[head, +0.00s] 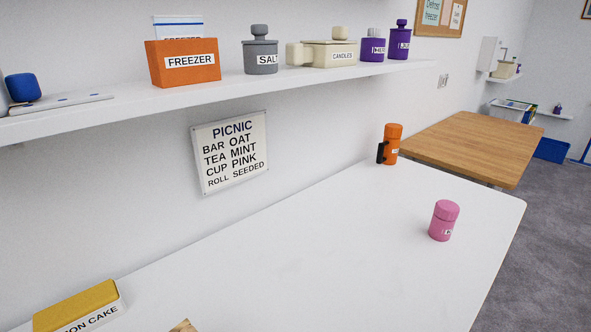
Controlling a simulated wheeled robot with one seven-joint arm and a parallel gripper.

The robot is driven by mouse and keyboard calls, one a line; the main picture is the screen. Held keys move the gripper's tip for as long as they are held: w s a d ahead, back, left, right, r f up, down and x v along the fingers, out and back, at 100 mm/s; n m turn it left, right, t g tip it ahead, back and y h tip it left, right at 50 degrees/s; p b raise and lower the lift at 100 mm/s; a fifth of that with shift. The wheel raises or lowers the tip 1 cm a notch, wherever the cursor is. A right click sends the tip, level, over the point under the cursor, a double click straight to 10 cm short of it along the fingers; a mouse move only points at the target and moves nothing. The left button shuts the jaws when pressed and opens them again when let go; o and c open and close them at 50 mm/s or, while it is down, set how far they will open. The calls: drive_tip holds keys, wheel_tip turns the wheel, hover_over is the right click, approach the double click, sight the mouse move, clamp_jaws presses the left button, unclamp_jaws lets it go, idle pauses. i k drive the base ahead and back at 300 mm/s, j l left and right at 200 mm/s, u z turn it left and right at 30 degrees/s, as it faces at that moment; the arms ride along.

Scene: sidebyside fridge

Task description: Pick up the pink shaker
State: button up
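The pink shaker (444,221) stands upright on the white table (330,262), toward its far right end and near the right edge. It has a domed pink lid and a small white label, only partly readable. Nothing touches it. My gripper does not show in the head view, so its state and place are hidden.
An orange flask (393,146) with a black handle stands behind the shaker near the wall. A yellow cake box (80,307) lies at the front left. A shelf (215,91) with labelled containers runs above. A wooden table (485,145) adjoins. The middle of the white table is clear.

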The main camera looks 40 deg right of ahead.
sight(440, 230)
drive_tip(key=z, duration=1.2)
